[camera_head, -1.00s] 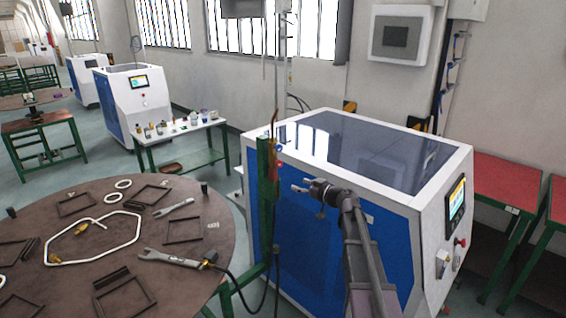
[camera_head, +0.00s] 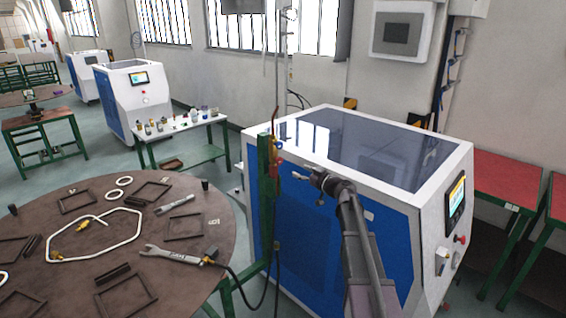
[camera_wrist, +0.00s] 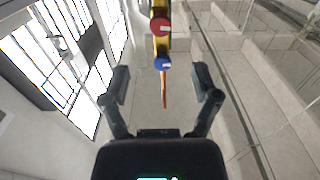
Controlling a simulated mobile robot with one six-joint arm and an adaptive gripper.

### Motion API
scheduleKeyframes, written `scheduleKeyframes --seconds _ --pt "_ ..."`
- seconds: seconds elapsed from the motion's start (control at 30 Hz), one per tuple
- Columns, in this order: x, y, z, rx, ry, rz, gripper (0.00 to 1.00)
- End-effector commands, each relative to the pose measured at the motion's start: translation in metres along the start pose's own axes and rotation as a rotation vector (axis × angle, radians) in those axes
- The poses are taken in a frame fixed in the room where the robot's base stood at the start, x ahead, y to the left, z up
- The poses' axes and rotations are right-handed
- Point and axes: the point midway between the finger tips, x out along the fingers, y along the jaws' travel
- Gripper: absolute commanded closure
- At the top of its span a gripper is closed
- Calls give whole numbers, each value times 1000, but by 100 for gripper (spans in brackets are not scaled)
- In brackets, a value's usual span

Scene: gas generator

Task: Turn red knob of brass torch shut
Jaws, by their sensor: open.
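The brass torch (camera_head: 274,128) hangs upright at the top of a green post in the head view, small and partly unclear there. In the wrist view, its yellow brass body (camera_wrist: 160,43) comes in from the top edge. The red knob (camera_wrist: 161,25) is near the top, beyond my fingertips. A blue knob (camera_wrist: 163,64) and a thin copper-coloured tube (camera_wrist: 164,92) lie between the fingers in the picture. My gripper (camera_wrist: 162,80) is open and empty, with a finger on each side and no visible contact. In the head view my gripper (camera_head: 301,177) is just right of the post.
The green post (camera_head: 264,185) stands beside a round brown table (camera_head: 190,232) with frames, wrenches and a bent white tube. A blue and white machine (camera_head: 310,225) stands close behind my arm. A small side table (camera_head: 190,133) holds several small items.

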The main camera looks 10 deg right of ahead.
Motion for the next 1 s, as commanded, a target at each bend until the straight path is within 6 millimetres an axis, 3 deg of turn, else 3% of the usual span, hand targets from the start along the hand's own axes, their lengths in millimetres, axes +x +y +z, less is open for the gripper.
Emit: scheduleKeyframes --seconds 0.6,1.0 --pt "93 2 0 0 0 0 22" --pt "115 1 0 0 0 1 22"
